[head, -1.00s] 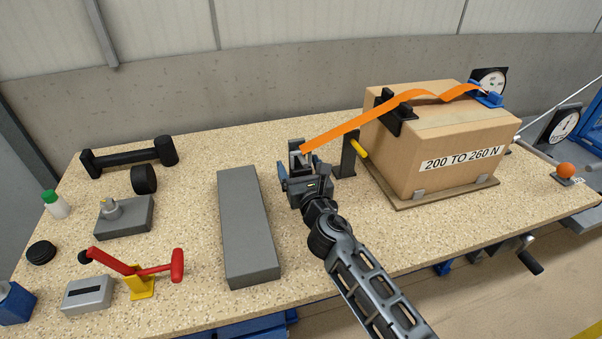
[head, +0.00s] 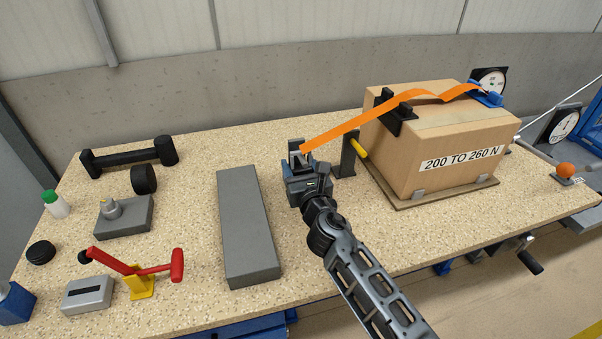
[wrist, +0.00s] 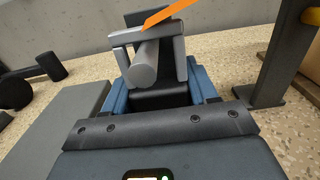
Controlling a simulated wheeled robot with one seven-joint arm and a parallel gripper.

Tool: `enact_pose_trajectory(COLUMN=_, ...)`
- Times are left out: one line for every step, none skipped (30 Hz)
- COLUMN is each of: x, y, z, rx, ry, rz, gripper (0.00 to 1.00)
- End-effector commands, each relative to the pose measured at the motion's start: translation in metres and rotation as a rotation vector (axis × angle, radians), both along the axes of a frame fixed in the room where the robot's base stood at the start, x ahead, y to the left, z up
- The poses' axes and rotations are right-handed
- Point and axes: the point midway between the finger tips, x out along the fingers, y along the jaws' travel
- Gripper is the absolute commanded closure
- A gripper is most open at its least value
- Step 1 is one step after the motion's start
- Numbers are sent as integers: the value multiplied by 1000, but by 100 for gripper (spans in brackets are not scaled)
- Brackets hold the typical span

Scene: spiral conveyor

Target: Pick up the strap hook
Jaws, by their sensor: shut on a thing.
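The strap hook (wrist: 144,66) is a grey metal piece with a round bar, at the end of an orange strap (head: 345,130). In the wrist view it sits between the blue-edged fingers of my gripper (wrist: 160,90), which is shut on it. In the head view my gripper (head: 298,165) is at the strap's lower left end, and most of the hook is hidden there. The strap rises to the right, over a black corner guard (head: 396,112) on a cardboard box (head: 430,140) marked "200 TO 260 N".
A long grey block (head: 245,230) lies left of my gripper. A dark post (head: 349,158) with a yellow handle (head: 359,148) stands close on the right. A red lever (head: 135,265), a black dumbbell (head: 128,156) and other items occupy the left of the speckled table (head: 200,190).

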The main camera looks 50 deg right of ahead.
Motion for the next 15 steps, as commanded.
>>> enact_pose_trajectory(x=0, y=0, z=0, rx=0, ry=0, rz=0, gripper=74)
enact_pose_trajectory(x=0, y=0, z=0, rx=0, ry=0, rz=0, gripper=74)
enact_pose_trajectory(x=0, y=0, z=1, rx=0, ry=0, rz=0, gripper=74)
enact_pose_trajectory(x=0, y=0, z=1, rx=-1, ry=-1, rz=0, gripper=74)
enact_pose_trajectory(x=0, y=0, z=2, rx=-1, ry=-1, rz=0, gripper=74)
enact_pose_trajectory(x=0, y=0, z=3, rx=-1, ry=-1, rz=0, gripper=74)
enact_pose_trajectory(x=0, y=0, z=5, rx=-1, ry=-1, rz=0, gripper=74)
enact_pose_trajectory(x=0, y=0, z=6, rx=-1, ry=-1, rz=0, gripper=74)
enact_pose_trajectory(x=0, y=0, z=9, rx=-1, ry=0, rz=0, gripper=74)
enact_pose_trajectory(x=0, y=0, z=12, rx=-1, ry=0, rz=0, gripper=74)
enact_pose_trajectory(x=0, y=0, z=14, rx=-1, ry=-1, rz=0, gripper=74)
enact_pose_trajectory(x=0, y=0, z=18, rx=0, ry=-1, rz=0, gripper=74)
enact_pose_trajectory(x=-1, y=1, z=19, rx=0, ry=0, rz=1, gripper=74)
enact_pose_trajectory(x=-6, y=5, z=14, rx=1, ry=2, rz=1, gripper=74)
enact_pose_trajectory(x=-12, y=9, z=13, rx=1, ry=2, rz=1, gripper=74)
